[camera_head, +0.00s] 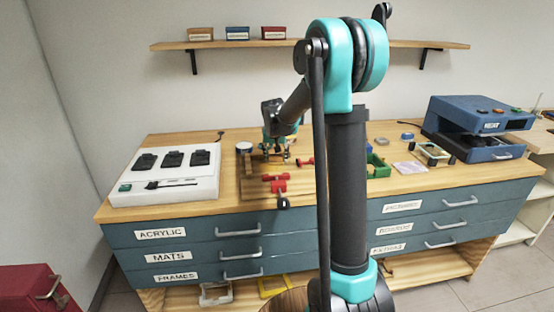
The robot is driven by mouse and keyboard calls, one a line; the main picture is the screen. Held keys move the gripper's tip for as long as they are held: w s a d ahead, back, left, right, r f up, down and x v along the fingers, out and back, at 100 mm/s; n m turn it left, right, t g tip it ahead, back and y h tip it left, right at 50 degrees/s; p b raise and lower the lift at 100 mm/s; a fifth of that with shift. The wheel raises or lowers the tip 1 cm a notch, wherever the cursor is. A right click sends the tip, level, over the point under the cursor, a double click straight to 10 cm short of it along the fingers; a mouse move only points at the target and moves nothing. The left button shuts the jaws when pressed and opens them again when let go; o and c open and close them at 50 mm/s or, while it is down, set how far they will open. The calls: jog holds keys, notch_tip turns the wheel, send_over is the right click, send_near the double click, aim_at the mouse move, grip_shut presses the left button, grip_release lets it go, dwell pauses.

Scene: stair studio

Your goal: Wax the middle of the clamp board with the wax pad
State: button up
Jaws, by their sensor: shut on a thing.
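The clamp board (247,187) is a brown wooden board on the workbench, left of my arm's column. Red clamps (278,184) sit at its front right part. My gripper (276,153) points down over the back right part of the board. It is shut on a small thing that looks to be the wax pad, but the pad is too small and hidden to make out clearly. I cannot tell whether it touches the board.
A white station with black pads (165,200) stands at the bench's left. A blue press (470,125) stands at the right. A green bin (378,166) and small items lie right of my column. A wall shelf (400,43) carries small boxes.

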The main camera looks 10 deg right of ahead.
aim_at(267, 163)
jog(key=shift+w, duration=0.3)
jog(key=shift+s+a+f, duration=0.1)
jog(key=shift+a, duration=0.9)
jog(key=shift+s, duration=0.35)
jog(key=shift+s+a, duration=0.3)
jog(key=shift+s, duration=0.05)
jog(key=shift+s+d, duration=0.15)
jog(key=shift+s, duration=1.35)
jog(key=shift+s+d, duration=0.1)
jog(key=shift+s, duration=1.4)
jog(key=shift+a, duration=0.95)
jog(key=shift+w, duration=3.8)
